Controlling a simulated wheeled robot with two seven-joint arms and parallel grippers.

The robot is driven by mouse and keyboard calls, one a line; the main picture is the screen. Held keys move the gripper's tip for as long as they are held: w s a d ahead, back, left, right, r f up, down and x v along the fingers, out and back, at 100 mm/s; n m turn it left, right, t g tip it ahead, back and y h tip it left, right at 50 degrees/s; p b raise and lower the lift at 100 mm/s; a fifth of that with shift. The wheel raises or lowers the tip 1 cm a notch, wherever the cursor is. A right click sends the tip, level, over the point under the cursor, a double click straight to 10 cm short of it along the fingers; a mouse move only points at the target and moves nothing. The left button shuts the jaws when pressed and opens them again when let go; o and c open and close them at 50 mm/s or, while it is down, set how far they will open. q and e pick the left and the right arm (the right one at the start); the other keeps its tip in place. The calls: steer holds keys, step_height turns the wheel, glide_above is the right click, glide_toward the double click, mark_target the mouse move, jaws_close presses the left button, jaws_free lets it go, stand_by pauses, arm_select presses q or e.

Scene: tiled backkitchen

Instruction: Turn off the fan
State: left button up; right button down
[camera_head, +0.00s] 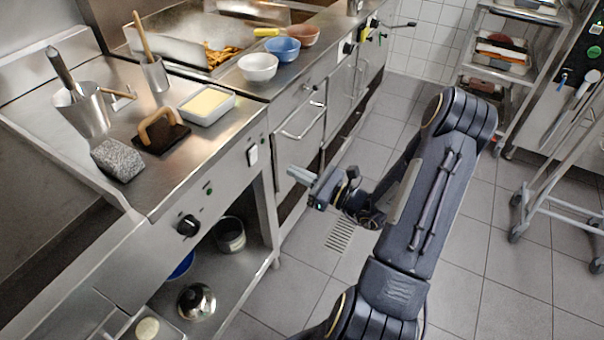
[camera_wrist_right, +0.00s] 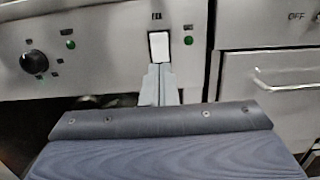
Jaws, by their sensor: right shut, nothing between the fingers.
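A white rocker switch (camera_head: 252,154) sits on the vertical front panel of the steel counter. It also shows in the right wrist view (camera_wrist_right: 159,46), upright, with a green light (camera_wrist_right: 188,41) beside it. I cannot tell which way the rocker is set. No fan itself is in view. My right gripper (camera_head: 292,173) is shut and empty, its fingers pointing left at the panel. In the right wrist view its fingertips (camera_wrist_right: 158,70) are just below the switch and cover little of it; whether they touch it I cannot tell. My left gripper is not in view.
A black knob (camera_head: 188,225) is on the same panel, left of the switch. A drawer handle (camera_head: 302,122) is to the right. Open floor lies around my right arm.

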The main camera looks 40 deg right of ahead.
mark_target(255, 151)
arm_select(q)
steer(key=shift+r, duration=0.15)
arm_select(e)
steer(key=x, duration=0.9)
steer(key=shift+w+a, duration=0.15)
steer(key=shift+w, duration=0.25)
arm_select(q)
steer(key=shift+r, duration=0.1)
arm_select(e)
steer(key=shift+w+r, duration=0.15)
steer(key=shift+r, duration=0.05)
